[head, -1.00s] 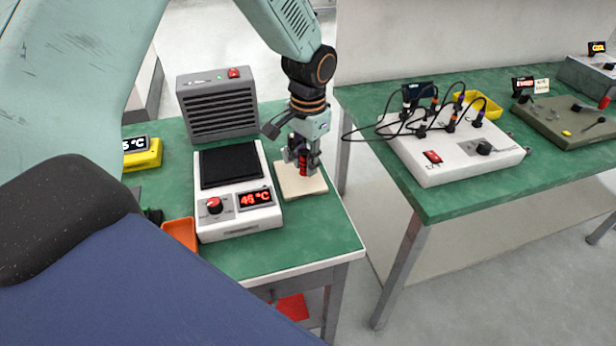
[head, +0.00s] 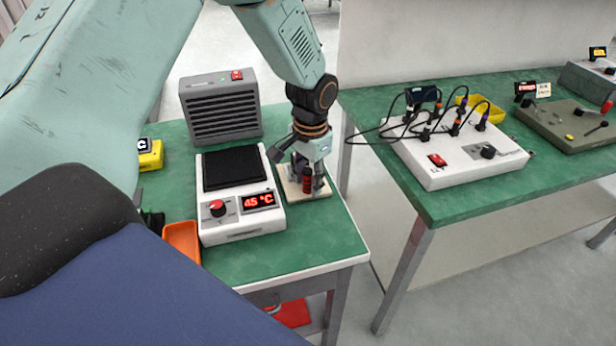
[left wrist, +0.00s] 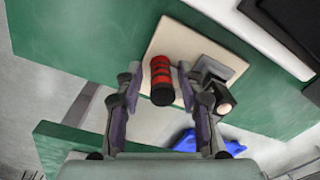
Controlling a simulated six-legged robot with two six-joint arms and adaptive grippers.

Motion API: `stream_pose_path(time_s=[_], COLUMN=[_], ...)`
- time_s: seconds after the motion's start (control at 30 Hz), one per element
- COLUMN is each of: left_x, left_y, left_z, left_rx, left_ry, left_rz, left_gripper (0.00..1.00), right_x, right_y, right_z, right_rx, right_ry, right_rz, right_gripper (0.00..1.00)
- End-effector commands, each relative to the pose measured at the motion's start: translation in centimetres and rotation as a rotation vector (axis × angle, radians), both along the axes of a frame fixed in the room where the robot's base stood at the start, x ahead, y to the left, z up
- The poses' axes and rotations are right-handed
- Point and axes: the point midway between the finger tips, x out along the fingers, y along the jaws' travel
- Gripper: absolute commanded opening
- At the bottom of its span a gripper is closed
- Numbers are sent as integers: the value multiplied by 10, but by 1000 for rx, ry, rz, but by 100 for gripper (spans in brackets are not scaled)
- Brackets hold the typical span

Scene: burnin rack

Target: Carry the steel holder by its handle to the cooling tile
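The cooling tile (head: 322,192) is a pale square slab on the green bench, right of the hot plate; it also shows in the left wrist view (left wrist: 170,38). The holder's red-and-black banded handle (head: 307,181) stands over the tile and shows in the left wrist view (left wrist: 161,80). A grey steel plate (left wrist: 212,58), seemingly the holder's, lies over the tile beside it. My left gripper (left wrist: 160,82) has its fingers either side of the handle, with gaps visible on both sides. In the head view the left gripper (head: 306,178) partly hides the holder. My right gripper is not seen.
The hot plate (head: 240,225), reading 45 °C, stands close left, with a grey fan unit (head: 220,108) behind it. An orange tray (head: 182,240) is at its left. A white cabled box (head: 465,160) sits on the right bench, across a gap.

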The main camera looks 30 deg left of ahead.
Motion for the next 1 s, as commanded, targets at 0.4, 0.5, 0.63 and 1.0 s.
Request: stream_pose_path(time_s=[0.4, 0.5, 0.63, 1.0], left_x=[0, 1, 1, 0], left_y=[0, -1, -2, -4], left_z=[6, 20, 47, 111], left_rx=[0, -1, 0, 0], left_ry=[-1, -3, -5, -1], left_rz=[0, 0, 0, 1], left_gripper=[45, 45, 45, 45], right_x=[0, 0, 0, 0], right_y=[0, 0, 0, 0], right_z=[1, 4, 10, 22], right_rx=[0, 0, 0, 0], right_ry=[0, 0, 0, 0], right_rz=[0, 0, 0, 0], right_gripper=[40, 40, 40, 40])
